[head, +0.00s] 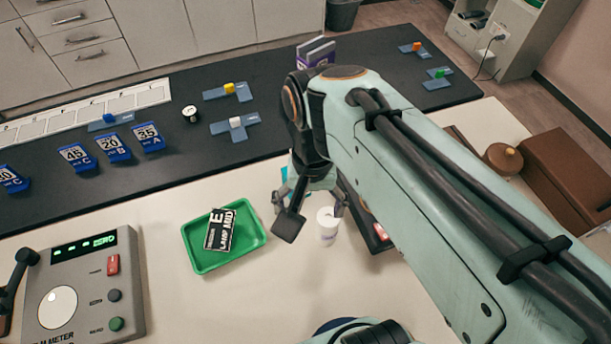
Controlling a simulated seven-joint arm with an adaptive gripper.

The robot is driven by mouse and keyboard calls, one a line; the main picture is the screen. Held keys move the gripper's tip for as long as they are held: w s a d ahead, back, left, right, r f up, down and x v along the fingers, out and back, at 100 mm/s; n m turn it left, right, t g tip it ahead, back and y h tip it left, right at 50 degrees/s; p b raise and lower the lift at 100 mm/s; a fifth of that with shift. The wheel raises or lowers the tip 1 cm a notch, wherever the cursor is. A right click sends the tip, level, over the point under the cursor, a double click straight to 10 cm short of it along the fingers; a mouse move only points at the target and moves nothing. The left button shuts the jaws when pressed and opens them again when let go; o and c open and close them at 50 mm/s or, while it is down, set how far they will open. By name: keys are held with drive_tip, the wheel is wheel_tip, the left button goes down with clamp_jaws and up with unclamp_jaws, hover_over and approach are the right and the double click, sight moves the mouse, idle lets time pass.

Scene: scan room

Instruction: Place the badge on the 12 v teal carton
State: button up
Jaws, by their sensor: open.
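My gripper (312,215) is open above the pale table, its dark left finger pad facing the camera. A white lidded cup (327,230) stands close by its right finger; I cannot tell whether they touch. Part of a small teal thing (284,173) shows behind the gripper; I cannot tell if it is the 12 V carton, and no 12 V marking is readable. No thing is clearly the badge.
A grey meter box (85,275) stands front left. A brown box (565,170) is at right. Table front centre is fairly clear.

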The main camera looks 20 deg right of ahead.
drive_tip(key=s+a+f+n, duration=0.1)
drive_tip(key=s+f+n, duration=0.1)
drive_tip(key=s+n, duration=0.3)
drive_tip(key=s, duration=0.3)
drive_tip(key=shift+n, duration=0.3)
drive_tip(key=shift+a, duration=0.1)
